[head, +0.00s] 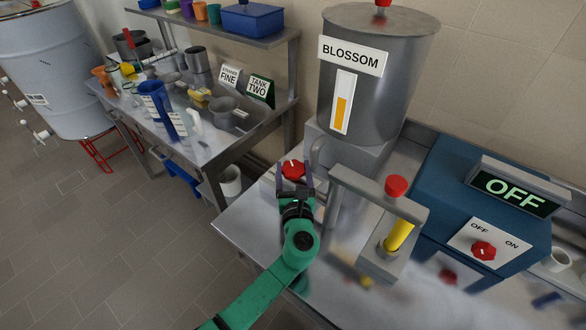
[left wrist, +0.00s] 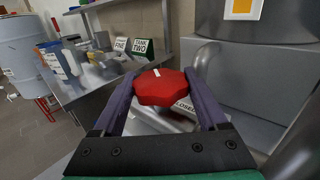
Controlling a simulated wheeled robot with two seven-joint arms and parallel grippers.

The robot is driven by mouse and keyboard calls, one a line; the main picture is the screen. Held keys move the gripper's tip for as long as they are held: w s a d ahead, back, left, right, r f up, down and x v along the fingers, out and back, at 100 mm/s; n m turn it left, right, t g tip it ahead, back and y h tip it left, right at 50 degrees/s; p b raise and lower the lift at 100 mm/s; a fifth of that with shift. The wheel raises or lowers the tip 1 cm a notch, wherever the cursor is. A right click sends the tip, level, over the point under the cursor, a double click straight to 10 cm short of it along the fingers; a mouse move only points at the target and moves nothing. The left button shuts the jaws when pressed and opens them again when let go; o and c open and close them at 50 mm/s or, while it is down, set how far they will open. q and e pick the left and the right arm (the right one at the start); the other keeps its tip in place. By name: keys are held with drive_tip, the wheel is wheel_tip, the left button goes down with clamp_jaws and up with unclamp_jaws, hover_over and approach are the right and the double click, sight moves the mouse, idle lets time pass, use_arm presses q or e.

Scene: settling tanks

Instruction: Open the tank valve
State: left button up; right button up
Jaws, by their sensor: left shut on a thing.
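The tank valve's red knob (head: 293,169) is on the steel bench, in front of the grey BLOSSOM tank (head: 382,100). In the left wrist view the red octagonal knob (left wrist: 160,88) has a short white mark near its far edge. A label reading CLOSED (left wrist: 184,104) shows beside the knob, partly hidden by a finger. My left gripper (head: 294,173) is shut on the knob, with one finger at each side. The tank's sight gauge (head: 342,103) shows an orange level about halfway up. My right gripper is not in view.
A grey frame with a yellow cylinder (head: 399,235) and red cap stands right of my left arm. A blue box (head: 480,190) with an OFF display and red switch is farther right. A cluttered bench with a TANK TWO sign (head: 260,88) is behind left.

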use_arm(q)
drive_tip(key=shift+n+y, duration=0.5)
drive_tip(key=shift+y, duration=0.6)
drive_tip(key=o, duration=1.3)
drive_tip(key=b+v, duration=0.1)
drive_tip(key=v, duration=0.4)
drive_tip(key=b+v, duration=0.1)
drive_tip(key=v, duration=0.3)
drive_tip(key=b+v, duration=0.1)
drive_tip(key=v, duration=0.4)
drive_tip(key=shift+s+r, duration=0.3)
